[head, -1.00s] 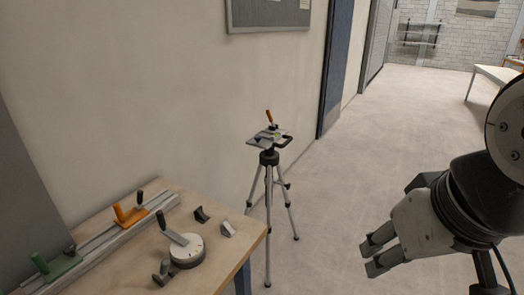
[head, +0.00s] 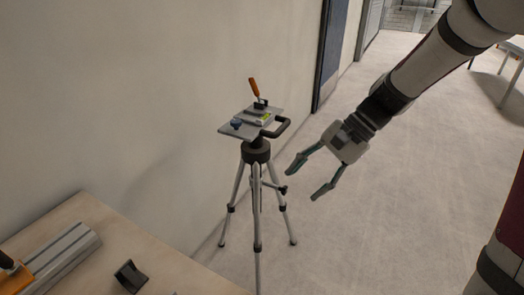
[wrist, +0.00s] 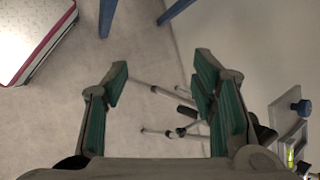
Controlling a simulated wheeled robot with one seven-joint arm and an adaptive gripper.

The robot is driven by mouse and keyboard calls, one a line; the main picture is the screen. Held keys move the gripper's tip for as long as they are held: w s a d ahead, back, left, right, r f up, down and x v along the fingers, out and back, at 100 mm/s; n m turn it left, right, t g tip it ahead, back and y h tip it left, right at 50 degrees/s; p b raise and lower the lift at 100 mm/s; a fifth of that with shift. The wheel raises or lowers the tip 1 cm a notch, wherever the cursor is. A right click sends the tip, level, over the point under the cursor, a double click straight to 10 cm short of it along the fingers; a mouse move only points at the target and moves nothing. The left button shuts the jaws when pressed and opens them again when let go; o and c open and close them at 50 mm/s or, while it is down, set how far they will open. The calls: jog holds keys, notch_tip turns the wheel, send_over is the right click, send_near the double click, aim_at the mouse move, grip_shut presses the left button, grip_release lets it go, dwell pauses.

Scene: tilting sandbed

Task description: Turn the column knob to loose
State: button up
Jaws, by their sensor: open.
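A grey tripod (head: 257,190) stands on the floor by the wall. A small dark knob (head: 284,190) sticks out from the right side of its column; its turn setting is too small to read. The tripod carries a tilted plate (head: 238,132) with a blue knob (head: 237,123), an orange-handled lever (head: 254,88) and a dark side handle. My gripper (head: 305,182) is open and empty, just right of the column knob, with its fingers pointing towards the tripod. In the wrist view, tripod legs (wrist: 154,90) and dark tripod parts show beyond my open fingers; I cannot single out the column knob there.
A wooden workbench (head: 85,225) with a rail (head: 62,255) and a dark block (head: 130,276) is at the lower left. The wall stands close behind the tripod. Blue bench legs (wrist: 106,18) show in the wrist view.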

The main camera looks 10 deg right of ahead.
jog(key=w+d+f+m+t+y+b, duration=0.2)
jog(key=w+d+f+m+y+b, duration=0.15)
jog(key=w+f, duration=0.4)
jog(key=w+d+f+m+t+y+b, duration=0.15)
jog(key=w+f+m+b, duration=0.3)
jog(key=f, duration=0.55)
jog(key=m+t+y+b, duration=0.2)
jog(key=m+t+b, duration=0.3)
jog(key=m+t, duration=0.25)
send_near(286, 191)
jog(key=b+x, duration=0.3)
jog(key=x, duration=0.7)
jog(key=shift+w+a+f, duration=0.15)
jog(key=shift+w+a, duration=0.05)
jog(key=shift+w, duration=0.1)
jog(key=shift+c, duration=0.2)
jog(key=c, duration=1.1)
